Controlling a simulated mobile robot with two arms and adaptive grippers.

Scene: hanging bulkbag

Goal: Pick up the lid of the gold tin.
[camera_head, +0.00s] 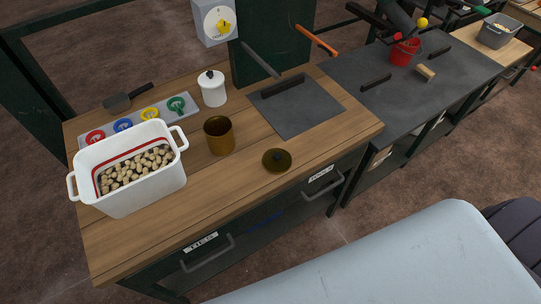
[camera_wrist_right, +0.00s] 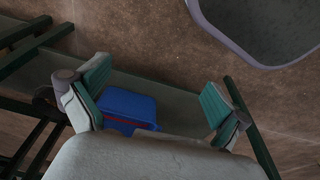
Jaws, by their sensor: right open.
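The gold tin (camera_head: 219,138) stands upright and open on the wooden worktop. Its round dark-gold lid (camera_head: 277,160) with a small knob lies flat on the worktop, to the right of the tin and apart from it, near the front edge. No gripper shows near the tin or the lid in the head view. My right gripper (camera_wrist_right: 155,92) shows only in the right wrist view, with its green-padded fingers spread wide and nothing between them. Neither tin nor lid shows in that view. My left gripper is not in view.
A white tub of potato-like lumps (camera_head: 130,180) and a white lidded pot (camera_head: 212,89) stand near the tin. A dark plate (camera_head: 296,105) lies behind the lid. The worktop around the lid is clear. A blue box (camera_wrist_right: 127,108) lies beyond my right fingers.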

